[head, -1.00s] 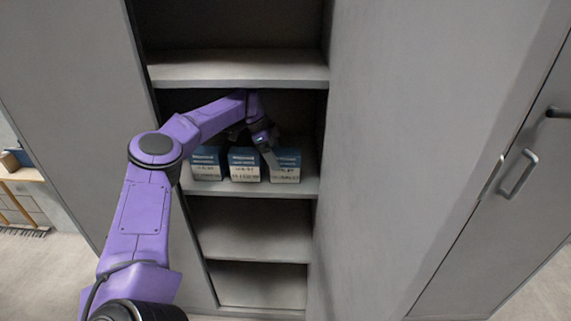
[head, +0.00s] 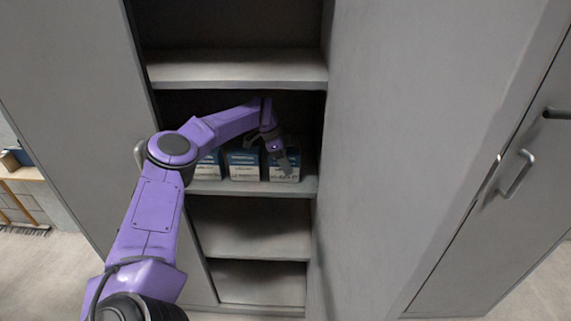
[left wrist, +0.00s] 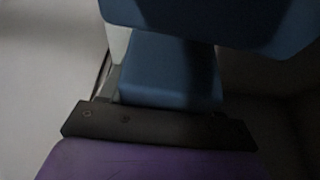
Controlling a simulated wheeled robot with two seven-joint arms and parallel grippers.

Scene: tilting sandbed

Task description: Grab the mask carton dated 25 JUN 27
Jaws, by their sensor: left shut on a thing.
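Three blue-and-white cartons stand in a row on a cabinet shelf in the head view: a left carton (head: 208,168), partly hidden by my arm, a middle carton (head: 244,166) and a right carton (head: 284,172). Their printed dates are too small to read. My left gripper (head: 284,160) reaches in from above and is shut on the right carton, which appears still at shelf level. In the left wrist view a dark blue carton surface (left wrist: 170,75) lies close to the gripper, with another blue surface above it. The right gripper is not in view.
The shelf (head: 240,188) holding the cartons has a board (head: 235,75) above it and empty shelves (head: 250,229) below. The cabinet's grey side (head: 400,130) stands close to the right of the gripper.

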